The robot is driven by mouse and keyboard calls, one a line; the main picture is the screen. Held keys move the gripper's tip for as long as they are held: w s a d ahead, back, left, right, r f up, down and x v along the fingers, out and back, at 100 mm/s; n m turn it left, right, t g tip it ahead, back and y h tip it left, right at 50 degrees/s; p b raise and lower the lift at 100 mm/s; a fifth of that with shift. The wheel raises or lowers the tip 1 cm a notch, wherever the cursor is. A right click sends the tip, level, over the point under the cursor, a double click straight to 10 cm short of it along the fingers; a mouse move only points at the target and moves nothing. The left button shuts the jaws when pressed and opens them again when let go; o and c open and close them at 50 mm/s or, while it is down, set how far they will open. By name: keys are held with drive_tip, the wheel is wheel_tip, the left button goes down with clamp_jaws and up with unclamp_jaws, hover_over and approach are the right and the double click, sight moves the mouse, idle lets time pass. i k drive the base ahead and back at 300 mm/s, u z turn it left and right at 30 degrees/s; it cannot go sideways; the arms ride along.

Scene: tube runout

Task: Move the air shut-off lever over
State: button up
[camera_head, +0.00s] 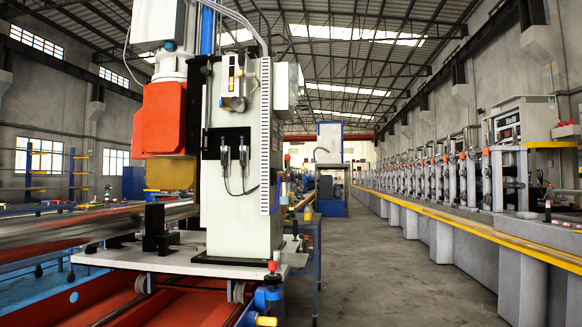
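A white machine carriage (230,190) stands close in front, left of centre, on a pale base plate (170,260). At the plate's front right corner is a small red knob (272,267) on a dark stem. Just below it sits a blue fitting (267,297) with a yellow end piece (266,321) near the bottom edge. I cannot tell for sure which of these parts is the air shut-off lever, or which way it is turned. My gripper is not in view.
An orange-red housing (164,118) hangs on the carriage's left. Long tubes (100,226) run in from the left. A concrete floor aisle (390,265) lies open right of the carriage. A roller line with a yellow rail (470,228) borders it on the right.

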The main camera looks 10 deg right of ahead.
sight(287, 158)
drive_tip(key=z, duration=0.5)
drive_tip(key=i, duration=2.55)
drive_tip(key=u, duration=0.65)
